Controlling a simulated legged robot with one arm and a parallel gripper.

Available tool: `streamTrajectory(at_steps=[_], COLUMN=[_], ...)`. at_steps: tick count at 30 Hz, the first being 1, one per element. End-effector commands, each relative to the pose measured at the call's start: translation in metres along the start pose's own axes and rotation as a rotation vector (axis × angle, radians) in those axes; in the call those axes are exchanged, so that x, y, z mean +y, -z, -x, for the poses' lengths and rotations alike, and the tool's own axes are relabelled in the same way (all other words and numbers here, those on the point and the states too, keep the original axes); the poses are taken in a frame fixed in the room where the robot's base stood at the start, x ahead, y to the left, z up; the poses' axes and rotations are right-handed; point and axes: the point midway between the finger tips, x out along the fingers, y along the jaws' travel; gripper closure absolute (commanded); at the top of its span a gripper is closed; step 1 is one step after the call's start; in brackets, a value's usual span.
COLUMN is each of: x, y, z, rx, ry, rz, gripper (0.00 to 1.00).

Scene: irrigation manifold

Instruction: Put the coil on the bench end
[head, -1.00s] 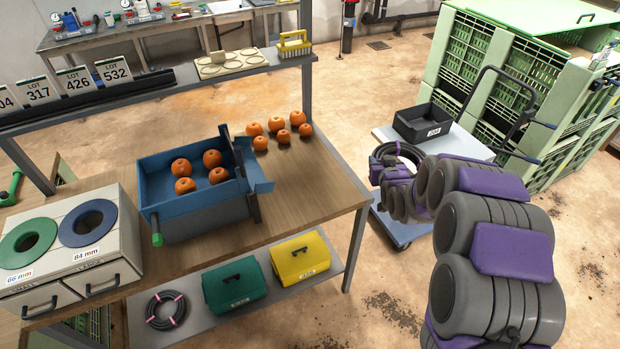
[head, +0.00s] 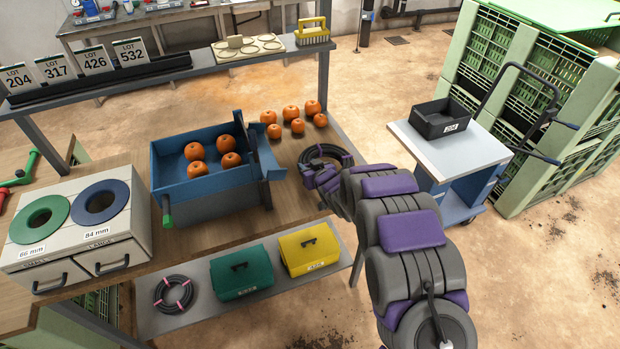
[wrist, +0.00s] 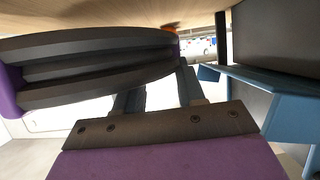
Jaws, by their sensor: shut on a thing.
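A black coil (head: 336,152) is at the right end of the wooden bench (head: 290,190) in the head view. My gripper (head: 318,178) is at its near side and shut on it. In the wrist view the coil (wrist: 90,68) fills the upper left as thick dark bands, close to the bench's wood surface. My gripper's fingers (wrist: 155,92) reach up to the coil. Whether the coil touches the bench top is unclear.
Several orange fruits (head: 292,113) lie just left of the coil, beside the blue tray (head: 175,190). A cart (head: 470,150) with a black bin (head: 440,120) stands to the right. Another coil (head: 173,294) lies on the lower shelf.

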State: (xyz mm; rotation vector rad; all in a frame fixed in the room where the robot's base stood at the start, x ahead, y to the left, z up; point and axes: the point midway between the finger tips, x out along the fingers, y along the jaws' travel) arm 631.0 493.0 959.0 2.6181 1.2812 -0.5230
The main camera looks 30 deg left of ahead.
Motion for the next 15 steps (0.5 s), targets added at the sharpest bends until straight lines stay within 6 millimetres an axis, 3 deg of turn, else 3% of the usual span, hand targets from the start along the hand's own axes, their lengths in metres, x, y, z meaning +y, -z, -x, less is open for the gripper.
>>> streamTrajectory(at_steps=[12, 15], x=[-0.001, 0.0], y=[-0.046, -0.049], z=[-0.019, -0.021], rx=[-0.001, 0.0], ry=[0.001, 0.0], rz=[0.0, 0.0], gripper=[1.0, 1.0])
